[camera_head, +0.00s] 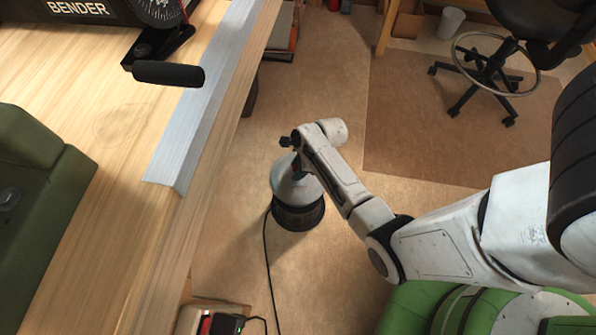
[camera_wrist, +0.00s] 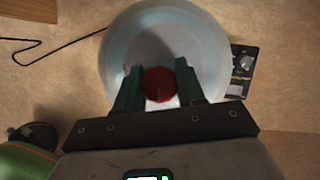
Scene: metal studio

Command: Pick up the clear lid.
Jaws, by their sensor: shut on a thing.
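The clear lid (camera_head: 292,186) is a pale, see-through dome low beside the wooden bench in the head view. In the wrist view the lid (camera_wrist: 120,50) is a wide round shape with a red knob (camera_wrist: 158,84) at its middle. My gripper (camera_wrist: 160,82) has its two dark green fingers on either side of the red knob, shut on it. In the head view my gripper (camera_head: 297,167) reaches down onto the lid's top and is partly hidden by my wrist. The lid is over a dark round base (camera_head: 298,215); I cannot tell whether they touch.
A wooden bench (camera_head: 120,130) with a metal edge strip fills the left. A black cord (camera_head: 266,260) runs along the floor from the dark base. A black control panel (camera_wrist: 242,70) shows beside the lid. An office chair (camera_head: 495,75) stands at the upper right. Floor between is clear.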

